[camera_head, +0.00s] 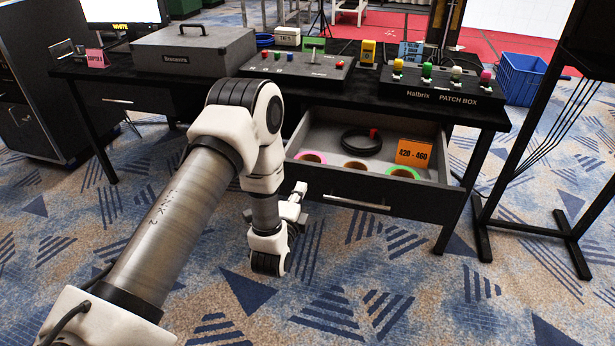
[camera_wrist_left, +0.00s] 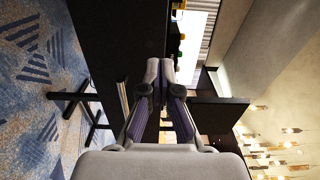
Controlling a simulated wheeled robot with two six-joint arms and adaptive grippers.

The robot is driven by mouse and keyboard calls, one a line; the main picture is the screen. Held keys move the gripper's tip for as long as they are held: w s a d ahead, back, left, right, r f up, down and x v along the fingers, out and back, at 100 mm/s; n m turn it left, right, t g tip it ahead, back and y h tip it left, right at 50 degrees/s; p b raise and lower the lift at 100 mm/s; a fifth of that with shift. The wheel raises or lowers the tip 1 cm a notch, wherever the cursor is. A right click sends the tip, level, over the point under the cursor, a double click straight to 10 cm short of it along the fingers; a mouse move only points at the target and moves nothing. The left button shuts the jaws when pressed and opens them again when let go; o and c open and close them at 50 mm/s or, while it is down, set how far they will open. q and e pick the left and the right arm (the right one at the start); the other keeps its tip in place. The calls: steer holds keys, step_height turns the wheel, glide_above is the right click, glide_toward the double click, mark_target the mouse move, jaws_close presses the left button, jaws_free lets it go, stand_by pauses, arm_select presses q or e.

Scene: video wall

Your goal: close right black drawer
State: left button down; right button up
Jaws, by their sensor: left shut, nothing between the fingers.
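The right black drawer (camera_head: 425,200) is pulled out from under the black table, its front panel facing me with a silver handle (camera_head: 357,203). Inside it lie tape rolls, a coiled black cable (camera_head: 361,142) and an orange card (camera_head: 413,153) reading 420 - 460. My left gripper (camera_head: 298,192) is near the left end of the drawer front; whether it touches cannot be told. In the left wrist view its fingers (camera_wrist_left: 160,72) are together and empty, with dark furniture beyond. My right gripper is not in view.
The table (camera_head: 343,87) carries a grey case (camera_head: 194,50), a control box (camera_head: 296,66) and a patch box (camera_head: 441,87). The left drawer (camera_head: 135,99) is shut. A black stand (camera_head: 530,150) stands at the right, near a blue crate (camera_head: 520,78). Carpet in front is clear.

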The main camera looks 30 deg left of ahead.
mark_target(310, 168)
arm_select(q)
steer(key=x, duration=0.7)
steer(key=shift+b, duration=0.35)
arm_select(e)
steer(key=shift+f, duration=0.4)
